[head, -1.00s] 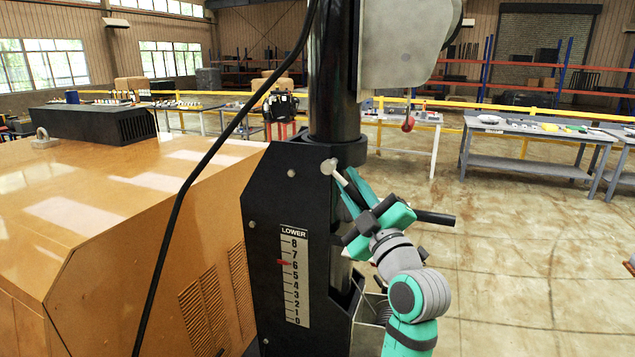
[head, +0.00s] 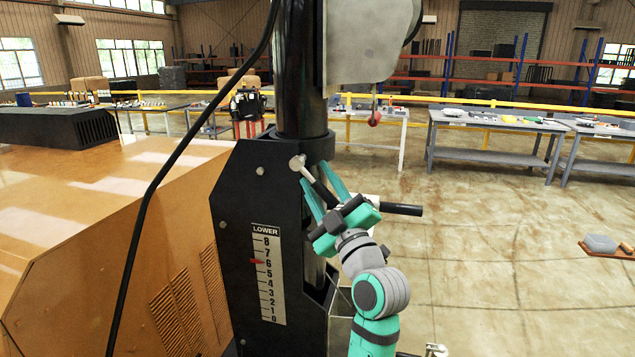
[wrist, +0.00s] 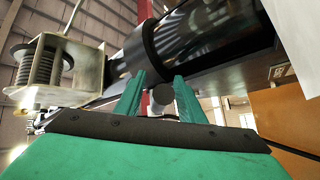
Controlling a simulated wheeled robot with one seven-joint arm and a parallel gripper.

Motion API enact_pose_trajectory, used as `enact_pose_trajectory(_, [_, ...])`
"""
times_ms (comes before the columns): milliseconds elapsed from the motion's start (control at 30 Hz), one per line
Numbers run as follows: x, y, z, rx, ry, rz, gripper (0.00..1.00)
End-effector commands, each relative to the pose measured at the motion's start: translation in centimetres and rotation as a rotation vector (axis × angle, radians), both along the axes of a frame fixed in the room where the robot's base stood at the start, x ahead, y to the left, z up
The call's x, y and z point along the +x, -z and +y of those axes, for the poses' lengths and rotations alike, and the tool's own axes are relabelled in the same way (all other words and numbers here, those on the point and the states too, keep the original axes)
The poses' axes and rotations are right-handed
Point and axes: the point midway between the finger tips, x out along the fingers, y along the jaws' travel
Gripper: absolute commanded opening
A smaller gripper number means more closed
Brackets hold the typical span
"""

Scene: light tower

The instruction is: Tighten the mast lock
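In the wrist view, the round grey end (wrist: 161,95) shows between the separated fingertips (wrist: 159,90). It sits nearer the right finger; I cannot tell whether it touches. The black mast (head: 301,90) rises above the collar. The rod's lower end is partly hidden by my gripper.
A scale marked LOWER (head: 267,275) has its red pointer near 6. A black bar (head: 402,209) sticks out right of my gripper. A black cable (head: 178,165) hangs in front of the orange housing (head: 110,220). Open floor lies to the right.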

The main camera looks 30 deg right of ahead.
Motion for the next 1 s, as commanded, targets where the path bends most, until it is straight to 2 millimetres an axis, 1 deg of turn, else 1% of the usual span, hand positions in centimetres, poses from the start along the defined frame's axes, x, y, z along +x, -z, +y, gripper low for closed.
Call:
enact_pose_trajectory(233, [0.0, 0.0, 0.1, -0.001, -0.001, -0.001, 0.36])
enact_pose_trajectory(367, [-0.9, 0.4, 0.2, 0.000, -0.001, -0.001, 0.36])
enact_pose_trajectory(800, [-7.9, 3.5, 0.7, 0.000, 0.002, 0.000, 0.36])
enact_pose_trajectory(1000, [-9.6, 4.2, 0.8, -0.001, 0.001, -0.001, 0.36])
